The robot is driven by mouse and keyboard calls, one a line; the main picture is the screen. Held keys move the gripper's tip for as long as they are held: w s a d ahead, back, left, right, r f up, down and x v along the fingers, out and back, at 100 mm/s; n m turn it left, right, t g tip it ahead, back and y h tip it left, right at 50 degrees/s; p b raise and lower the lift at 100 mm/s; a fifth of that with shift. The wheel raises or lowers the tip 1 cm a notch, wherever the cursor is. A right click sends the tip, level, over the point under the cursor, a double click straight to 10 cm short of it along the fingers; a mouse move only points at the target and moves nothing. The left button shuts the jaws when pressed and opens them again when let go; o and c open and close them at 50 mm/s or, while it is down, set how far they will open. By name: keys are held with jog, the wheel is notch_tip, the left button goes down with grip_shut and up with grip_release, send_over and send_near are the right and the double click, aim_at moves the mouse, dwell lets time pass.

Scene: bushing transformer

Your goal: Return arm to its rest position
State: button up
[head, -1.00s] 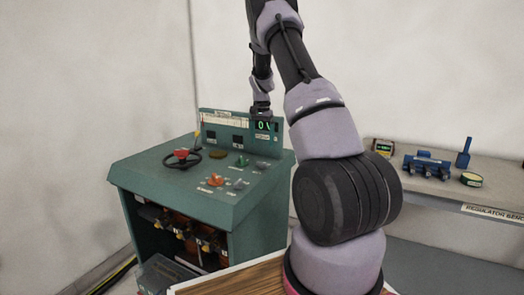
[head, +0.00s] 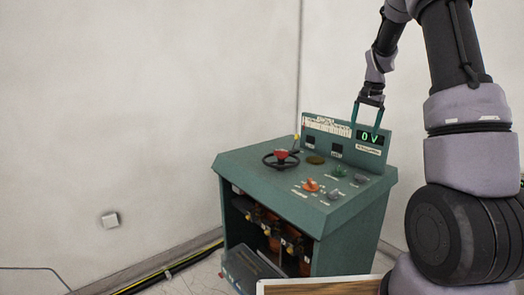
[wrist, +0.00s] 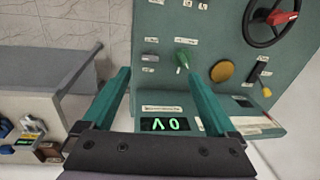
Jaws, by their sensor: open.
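My gripper (head: 367,113) is at the end of my arm, in front of the upright panel of the green control console (head: 265,165). It also shows in the wrist view (wrist: 160,92), where its two teal fingers are spread wide with nothing between them but the console behind. The green display (head: 371,137) reads 0 V and lies beneath the gripper in the head view. The console top carries a black handwheel with a red hub (head: 281,154), an orange knob (head: 311,185) and a green knob (wrist: 182,59). I cannot tell the exact gap between fingers and panel.
A grey bench (wrist: 30,108) with small devices stands beside the console in the wrist view. A wooden-topped surface (head: 320,287) lies at the bottom of the head view. The left floor is mostly bare.

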jog(key=s+a+r+n+t, duration=0.1)
jog(key=s+a+r, duration=0.2)
jog(key=s+r, duration=0.15)
jog(key=s+a+r+t, duration=0.1)
jog(key=s+a+r, duration=0.1)
jog(key=s+r, duration=0.3)
jog(key=s+a+r+n+t, duration=0.1)
jog(key=s+a, duration=0.2)
jog(key=s, duration=0.5)
jog(key=s+a+r+n+t+y, duration=0.1)
jog(key=s+a+r+n, duration=0.1)
jog(key=s, duration=0.5)
jog(key=s+a+r+n+t, duration=0.1)
jog(key=s+a, duration=0.3)
jog(key=s, duration=0.4)
jog(key=shift+s+r+t, duration=0.3)
jog(key=shift+r+t, duration=0.1)
jog(key=shift+r, duration=0.25)
jog(key=shift+c, duration=0.3)
